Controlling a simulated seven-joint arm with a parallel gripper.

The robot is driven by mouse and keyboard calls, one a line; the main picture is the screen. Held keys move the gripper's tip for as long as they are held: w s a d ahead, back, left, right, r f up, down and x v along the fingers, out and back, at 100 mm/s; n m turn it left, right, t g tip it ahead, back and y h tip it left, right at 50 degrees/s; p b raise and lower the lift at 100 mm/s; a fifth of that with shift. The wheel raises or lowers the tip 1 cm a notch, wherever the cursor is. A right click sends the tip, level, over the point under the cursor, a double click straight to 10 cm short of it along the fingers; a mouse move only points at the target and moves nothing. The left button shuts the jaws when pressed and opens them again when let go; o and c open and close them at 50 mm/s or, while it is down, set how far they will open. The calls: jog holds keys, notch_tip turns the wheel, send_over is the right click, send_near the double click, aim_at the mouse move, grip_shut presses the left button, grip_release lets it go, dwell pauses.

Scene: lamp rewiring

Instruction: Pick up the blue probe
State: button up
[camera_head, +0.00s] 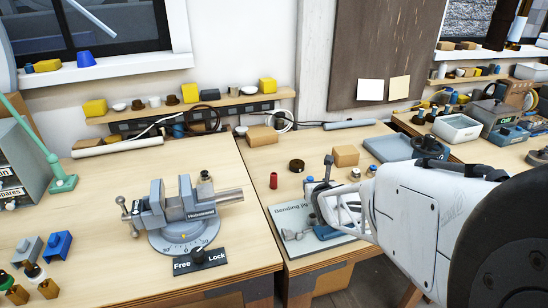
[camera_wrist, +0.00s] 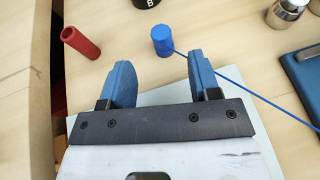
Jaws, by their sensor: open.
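The blue probe (camera_wrist: 162,40) is a short blue cylinder with a thin blue lead running off to the right. In the wrist view it lies just beyond my fingertips, roughly between their lines and a little right of the middle. My gripper (camera_wrist: 160,68) is open, with two blue fingers apart and nothing between them. In the head view my white gripper body reaches in from the right over the grey bending jig board (camera_head: 297,234), and it partly hides that area. I cannot clearly tell the probe from my fingers there.
A red cylinder (camera_wrist: 80,42) lies left of my left finger; it also shows in the head view (camera_head: 273,181). A metal weight (camera_wrist: 285,12) and a dark blue block (camera_wrist: 303,72) are to the right. A grey vise (camera_head: 180,215) stands on the left bench.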

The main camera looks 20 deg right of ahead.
aim_at(311, 179)
jog(key=shift+w+d+f, duration=0.15)
jog(key=shift+w+f, duration=0.1)
jog(key=shift+w, duration=0.35)
jog(key=shift+x, duration=2.6)
jog(key=shift+f, duration=0.15)
jog(key=c, duration=1)
jog(key=shift+r, duration=5.05)
